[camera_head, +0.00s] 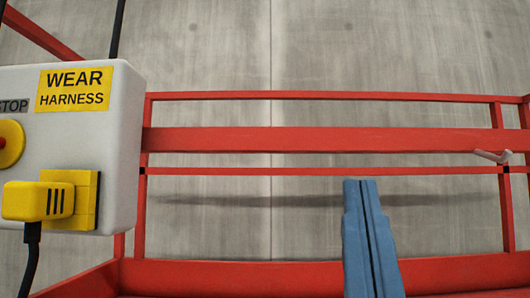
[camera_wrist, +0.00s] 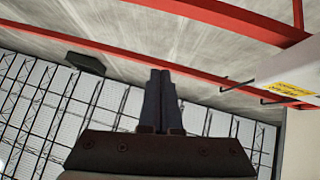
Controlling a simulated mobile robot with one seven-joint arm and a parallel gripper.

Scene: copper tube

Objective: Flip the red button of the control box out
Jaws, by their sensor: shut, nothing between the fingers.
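The control box (camera_head: 120,150) is a light grey box at the left of the head view, cut off by the frame edge. Its red button (camera_head: 2,143) on a yellow round base (camera_head: 13,140) shows only partly at the left edge, under a STOP label. My gripper (camera_head: 360,182) is blue, shut and empty, pointing up at the lower right of centre, well to the right of the box. In the wrist view the shut fingers (camera_wrist: 160,72) are at the centre. A corner of the box with a yellow label (camera_wrist: 290,90) shows at the right; the button is not visible there.
A yellow plug (camera_head: 38,201) with a black cable sits in a yellow socket on the box's lower front. A grey concrete wall (camera_head: 380,50) lies beyond. Free space separates gripper and box.

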